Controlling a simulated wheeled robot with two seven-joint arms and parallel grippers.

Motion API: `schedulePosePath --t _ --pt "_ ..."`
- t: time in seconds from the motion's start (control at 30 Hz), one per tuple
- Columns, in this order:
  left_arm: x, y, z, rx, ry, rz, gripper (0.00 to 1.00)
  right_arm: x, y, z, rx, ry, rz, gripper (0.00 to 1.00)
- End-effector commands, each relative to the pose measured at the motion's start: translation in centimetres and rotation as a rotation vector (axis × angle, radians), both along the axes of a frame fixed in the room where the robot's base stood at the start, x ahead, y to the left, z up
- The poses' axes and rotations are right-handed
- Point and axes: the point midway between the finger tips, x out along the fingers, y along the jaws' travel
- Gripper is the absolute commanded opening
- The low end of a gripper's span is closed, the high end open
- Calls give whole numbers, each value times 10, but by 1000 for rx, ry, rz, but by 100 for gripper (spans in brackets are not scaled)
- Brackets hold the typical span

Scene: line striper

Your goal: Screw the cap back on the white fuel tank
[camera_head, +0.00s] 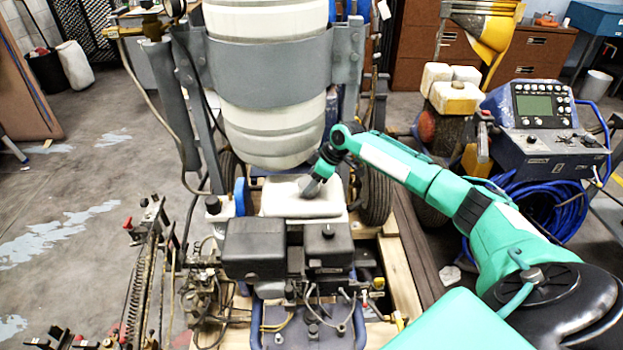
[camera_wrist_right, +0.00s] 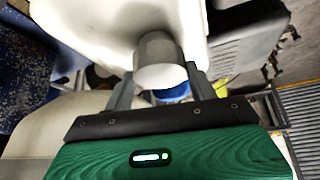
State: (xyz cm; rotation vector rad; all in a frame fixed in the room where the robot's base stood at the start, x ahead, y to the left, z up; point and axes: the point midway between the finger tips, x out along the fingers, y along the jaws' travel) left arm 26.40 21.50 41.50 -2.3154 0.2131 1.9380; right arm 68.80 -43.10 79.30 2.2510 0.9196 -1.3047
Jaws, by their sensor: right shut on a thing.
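The white fuel tank (camera_head: 290,200) sits behind the black engine parts on the striper. It also shows as a white surface at the top of the right wrist view (camera_wrist_right: 85,28). My right gripper (camera_head: 319,178) reaches in from the right, over the right part of the tank top. It is shut on the grey cap (camera_head: 311,188). In the right wrist view the cap (camera_wrist_right: 159,60) is a grey cylinder between the two fingers of the gripper (camera_wrist_right: 160,76), against the tank's white surface. I cannot tell whether it is seated. My left gripper is out of view.
A large white drum (camera_head: 270,125) in a grey band hangs close behind the tank. Black engine housings (camera_head: 255,250) stand in front of it. A blue machine with a panel (camera_head: 545,125) and coiled blue hose (camera_head: 560,215) are at the right. The floor at the left is mostly open.

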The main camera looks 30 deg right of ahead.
Motion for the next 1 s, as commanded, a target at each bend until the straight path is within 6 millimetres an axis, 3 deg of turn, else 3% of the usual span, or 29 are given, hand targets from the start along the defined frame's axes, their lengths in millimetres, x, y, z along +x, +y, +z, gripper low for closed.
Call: schedulePosePath --t 1.0 --pt "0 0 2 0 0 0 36 0 0 -8 0 0 0 31"
